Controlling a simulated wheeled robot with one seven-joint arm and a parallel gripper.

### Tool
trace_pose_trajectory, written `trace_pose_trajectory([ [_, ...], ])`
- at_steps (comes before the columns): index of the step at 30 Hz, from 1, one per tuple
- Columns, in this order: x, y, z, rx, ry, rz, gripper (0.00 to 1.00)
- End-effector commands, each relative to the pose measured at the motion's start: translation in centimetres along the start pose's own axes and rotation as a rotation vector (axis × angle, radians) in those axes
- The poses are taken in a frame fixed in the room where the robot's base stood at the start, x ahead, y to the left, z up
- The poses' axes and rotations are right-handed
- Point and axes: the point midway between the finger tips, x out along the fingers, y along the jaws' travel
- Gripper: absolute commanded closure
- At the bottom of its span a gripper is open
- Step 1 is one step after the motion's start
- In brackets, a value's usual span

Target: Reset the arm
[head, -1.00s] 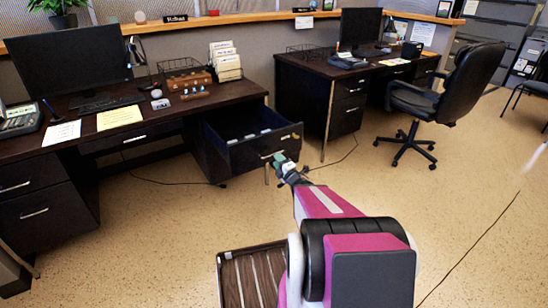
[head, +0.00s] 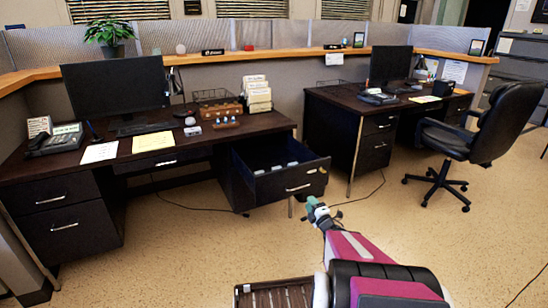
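My arm (head: 355,250) with magenta and dark links reaches forward from the bottom of the head view. My gripper (head: 316,203) is at its far end, small in the picture, in front of the open drawer's right side. Whether its fingers are open or shut is too small to tell. The open desk drawer (head: 295,187) juts out from the left desk and holds white-tabbed folders. I cannot tell whether the gripper touches the drawer.
The left desk (head: 60,180) carries a monitor (head: 115,88), a phone (head: 54,139), papers and a wooden box. The right desk (head: 330,100) and an office chair (head: 480,145) stand beyond. Speckled floor (head: 430,235) is clear to the right.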

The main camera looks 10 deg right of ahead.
Motion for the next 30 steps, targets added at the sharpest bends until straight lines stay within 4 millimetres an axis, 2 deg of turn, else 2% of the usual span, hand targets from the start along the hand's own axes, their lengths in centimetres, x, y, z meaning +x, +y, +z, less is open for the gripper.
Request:
trace_pose_trajectory([
  [8, 1.8, -0.7, 1.8, 0.176, -0.192, -0.157, 0.64],
  [13, 2.5, -1.7, 2.8, 0.368, -0.387, -0.298, 0.64],
  [17, 2.3, -2.6, 2.8, 0.535, -0.551, -0.410, 0.64],
  [23, 1.1, -3.6, 1.2, 0.792, -0.809, -0.581, 0.64],
  [30, -1.6, -3.8, -3.2, 1.072, -1.128, -0.801, 0.64],
])
